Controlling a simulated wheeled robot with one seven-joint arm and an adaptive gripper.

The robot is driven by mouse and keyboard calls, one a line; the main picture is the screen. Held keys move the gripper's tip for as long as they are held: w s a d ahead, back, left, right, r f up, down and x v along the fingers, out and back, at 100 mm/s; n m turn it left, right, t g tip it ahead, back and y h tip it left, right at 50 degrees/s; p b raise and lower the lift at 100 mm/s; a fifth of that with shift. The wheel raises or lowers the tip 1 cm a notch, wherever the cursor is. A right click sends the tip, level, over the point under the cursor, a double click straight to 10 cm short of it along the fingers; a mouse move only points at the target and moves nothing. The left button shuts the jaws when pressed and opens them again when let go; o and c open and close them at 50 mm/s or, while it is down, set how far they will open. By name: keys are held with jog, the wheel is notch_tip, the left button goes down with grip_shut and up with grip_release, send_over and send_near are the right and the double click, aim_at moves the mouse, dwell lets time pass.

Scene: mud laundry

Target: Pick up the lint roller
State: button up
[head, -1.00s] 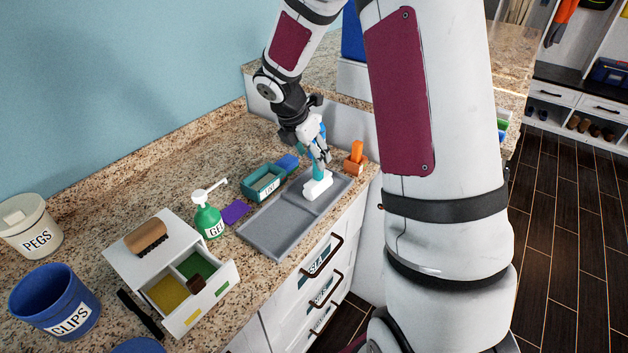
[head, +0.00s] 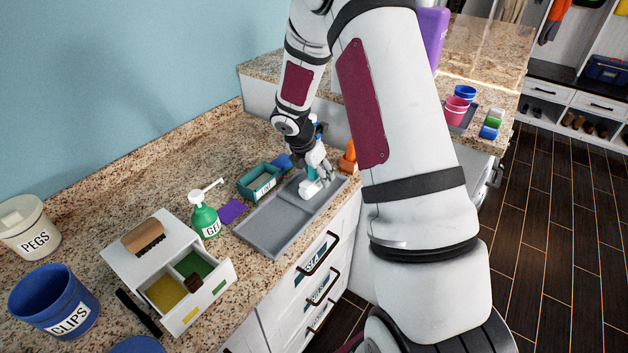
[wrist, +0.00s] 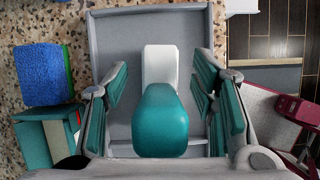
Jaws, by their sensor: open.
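The lint roller, with a white head (head: 310,189) and a teal handle (wrist: 160,122), stands on the grey tray (head: 262,232). In the wrist view the handle points toward the camera and the white part (wrist: 160,65) lies beyond it, over the tray (wrist: 112,40). My gripper (head: 317,172) is right above and around the handle. In the wrist view my gripper (wrist: 160,85) is open, with one finger pad on each side of the lint roller and a gap visible on both sides. In the head view the fingers partly hide the handle.
A teal labelled box (head: 262,183) and blue sponge (wrist: 42,75) sit left of the tray, an orange item (head: 347,158) behind it. A green GEL bottle (head: 204,217), purple cloth (head: 232,211) and open-drawer organizer (head: 165,260) stand nearer. The tray's near half is clear.

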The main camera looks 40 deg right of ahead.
grip_shut()
jog(key=shift+r, duration=0.15)
